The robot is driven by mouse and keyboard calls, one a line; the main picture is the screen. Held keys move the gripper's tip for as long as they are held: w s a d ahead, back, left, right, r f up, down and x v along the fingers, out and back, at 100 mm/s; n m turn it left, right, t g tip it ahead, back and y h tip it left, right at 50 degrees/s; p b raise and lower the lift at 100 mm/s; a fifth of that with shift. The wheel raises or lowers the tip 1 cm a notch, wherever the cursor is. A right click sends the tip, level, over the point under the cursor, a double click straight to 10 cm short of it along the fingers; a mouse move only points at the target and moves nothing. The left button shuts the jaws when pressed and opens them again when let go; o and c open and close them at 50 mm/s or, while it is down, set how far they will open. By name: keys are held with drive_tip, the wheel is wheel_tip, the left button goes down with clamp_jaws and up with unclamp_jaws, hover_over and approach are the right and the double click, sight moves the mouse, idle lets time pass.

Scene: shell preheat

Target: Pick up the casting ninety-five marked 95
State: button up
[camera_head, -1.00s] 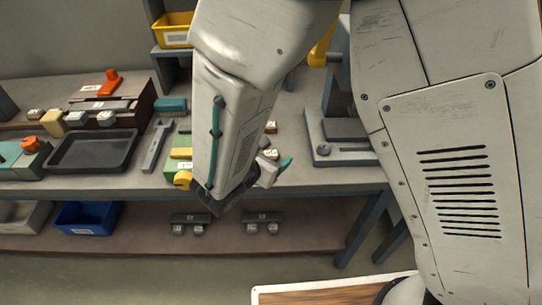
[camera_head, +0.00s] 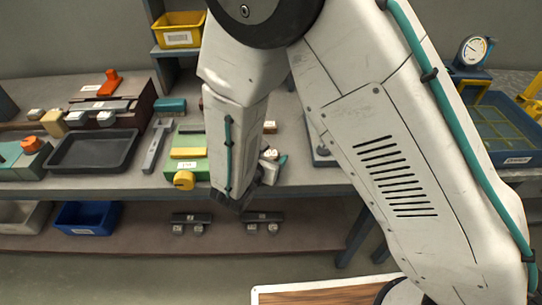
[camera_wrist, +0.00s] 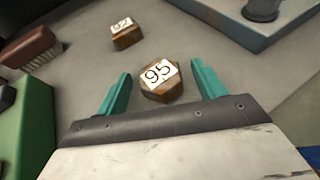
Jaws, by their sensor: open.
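The casting marked 95 (camera_wrist: 161,80) is a small brown block with a white label on top. In the wrist view it lies on the grey bench top (camera_wrist: 190,38), ahead of and between the two teal fingers. My gripper (camera_wrist: 162,88) is open and empty, a finger to each side of the casting with gaps between. In the head view the gripper (camera_head: 272,160) shows only partly past my arm, over the bench's front part; the casting cannot be made out for certain there.
Another labelled block (camera_wrist: 126,34) lies farther back. A brown brush-like thing (camera_wrist: 30,50) and a green block (camera_wrist: 28,125) are at the left. A blue-grey base (camera_wrist: 235,18) stands at the back right. A black tray (camera_head: 92,152) lies on the bench's left.

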drive_tip(key=c, duration=1.1)
drive_tip(key=shift+r, duration=0.2)
